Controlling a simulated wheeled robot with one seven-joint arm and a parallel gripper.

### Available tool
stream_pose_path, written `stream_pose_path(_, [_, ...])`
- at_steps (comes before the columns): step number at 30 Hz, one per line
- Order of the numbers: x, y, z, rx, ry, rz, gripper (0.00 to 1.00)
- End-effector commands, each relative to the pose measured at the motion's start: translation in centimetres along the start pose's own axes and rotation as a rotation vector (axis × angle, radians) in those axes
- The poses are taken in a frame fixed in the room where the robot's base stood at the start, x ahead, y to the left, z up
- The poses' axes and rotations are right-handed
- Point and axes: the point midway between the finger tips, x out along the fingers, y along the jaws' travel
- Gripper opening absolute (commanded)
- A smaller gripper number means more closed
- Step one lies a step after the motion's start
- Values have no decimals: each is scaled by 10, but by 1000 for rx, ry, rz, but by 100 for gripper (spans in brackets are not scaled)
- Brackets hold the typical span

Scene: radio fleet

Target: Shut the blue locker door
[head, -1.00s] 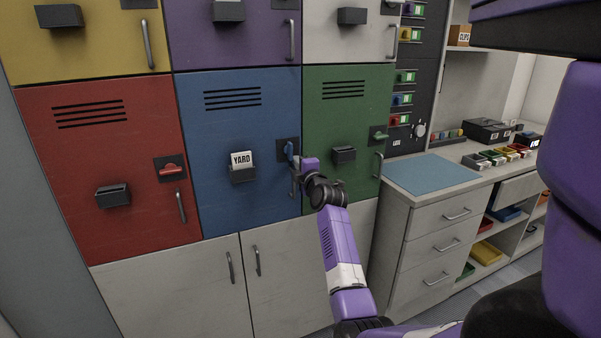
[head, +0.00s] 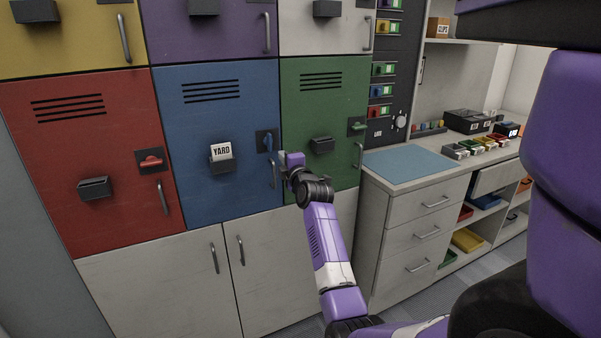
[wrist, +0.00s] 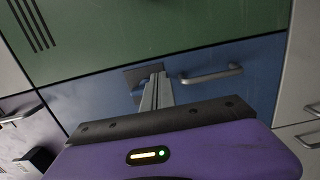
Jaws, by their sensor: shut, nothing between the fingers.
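The blue locker door (head: 215,112) is in the middle row, between the red and green doors. It looks flush with them, and I see no gap at its edges. It has a blue latch (head: 267,142), a grey bar handle (head: 272,174) and a holder with a "YARD" card (head: 221,151). My gripper (head: 283,158) is shut and empty, just right of the handle near the door's right edge. In the wrist view the shut fingers (wrist: 157,88) point at the blue door (wrist: 95,104) beside its handle (wrist: 212,75). I cannot tell whether they touch it.
The red door (head: 85,130) and green door (head: 315,105) flank the blue one. White cupboards (head: 160,285) stand below. To the right is a drawer unit (head: 415,230) with a blue mat (head: 408,165) on top. Grey floor shows at the bottom right.

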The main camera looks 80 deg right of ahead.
Motion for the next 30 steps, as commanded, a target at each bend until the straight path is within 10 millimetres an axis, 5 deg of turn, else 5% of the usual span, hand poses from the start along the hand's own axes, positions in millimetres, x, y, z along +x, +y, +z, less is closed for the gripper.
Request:
stream_pose_path(18, [-80, -3, 5, 0, 2, -2, 0])
stream_pose_path(30, [-92, -1, 6, 0, 2, -2, 0])
